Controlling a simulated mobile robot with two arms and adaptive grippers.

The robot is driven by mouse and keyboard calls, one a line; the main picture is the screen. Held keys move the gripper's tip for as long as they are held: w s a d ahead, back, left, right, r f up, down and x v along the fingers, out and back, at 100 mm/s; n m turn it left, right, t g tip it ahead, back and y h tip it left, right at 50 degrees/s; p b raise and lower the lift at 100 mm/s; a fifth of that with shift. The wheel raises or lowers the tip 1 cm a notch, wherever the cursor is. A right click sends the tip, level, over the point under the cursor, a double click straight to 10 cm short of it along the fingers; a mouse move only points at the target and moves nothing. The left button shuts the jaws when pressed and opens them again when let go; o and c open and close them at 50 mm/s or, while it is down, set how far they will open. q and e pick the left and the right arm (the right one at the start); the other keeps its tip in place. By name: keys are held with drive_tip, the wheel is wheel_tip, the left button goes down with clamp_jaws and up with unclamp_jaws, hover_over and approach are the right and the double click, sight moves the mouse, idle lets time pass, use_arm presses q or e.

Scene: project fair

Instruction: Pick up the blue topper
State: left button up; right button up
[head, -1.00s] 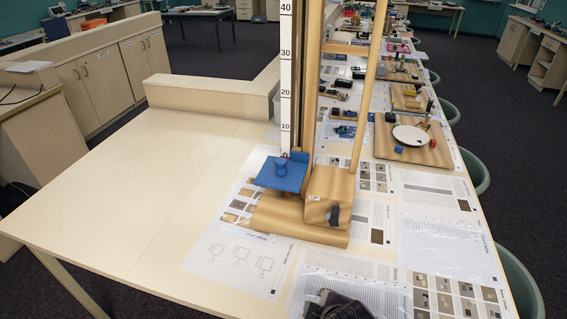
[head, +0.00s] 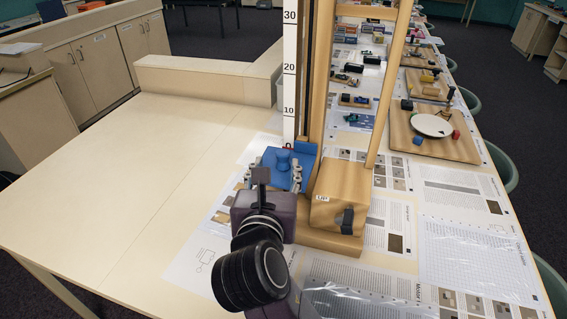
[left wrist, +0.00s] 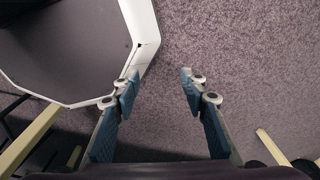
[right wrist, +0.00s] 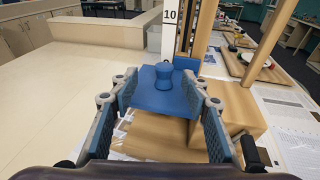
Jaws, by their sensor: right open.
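The blue topper (head: 283,159) is a small knob-like piece standing on the blue platform (head: 270,155) of the wooden tower. It also shows in the right wrist view (right wrist: 164,74), centred between the fingertips and ahead of them. My right gripper (head: 273,175) is open, with its fingers spread at either side of the platform's near part. My left gripper (left wrist: 159,76) is open and empty above the carpet, and is out of the head view.
The tower's scale post (head: 290,70) and wooden uprights rise just behind the platform. A wooden block (head: 340,195) stands close on the right. Paper sheets (head: 470,250) lie on the table. The table's left side (head: 130,190) is clear.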

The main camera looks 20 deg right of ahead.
sight(282, 156)
drive_tip(key=x, duration=0.3)
drive_tip(key=p+x, duration=0.1)
drive_tip(key=x, duration=0.2)
drive_tip(key=shift+w+d+f+p, duration=0.1)
drive_tip(key=shift+d+p, duration=0.2)
drive_tip(key=shift+d, duration=0.15)
drive_tip(key=shift+w+d+f, duration=0.15)
drive_tip(key=shift+w, duration=0.2)
use_arm(q)
drive_tip(key=shift+s+a+r, duration=0.1)
drive_tip(key=shift+s+r, duration=0.3)
drive_tip(key=shift+r, duration=0.25)
use_arm(e)
drive_tip(key=shift+c, duration=1.2)
use_arm(q)
drive_tip(key=shift+w, duration=0.15)
use_arm(e)
drive_tip(key=c, duration=0.7)
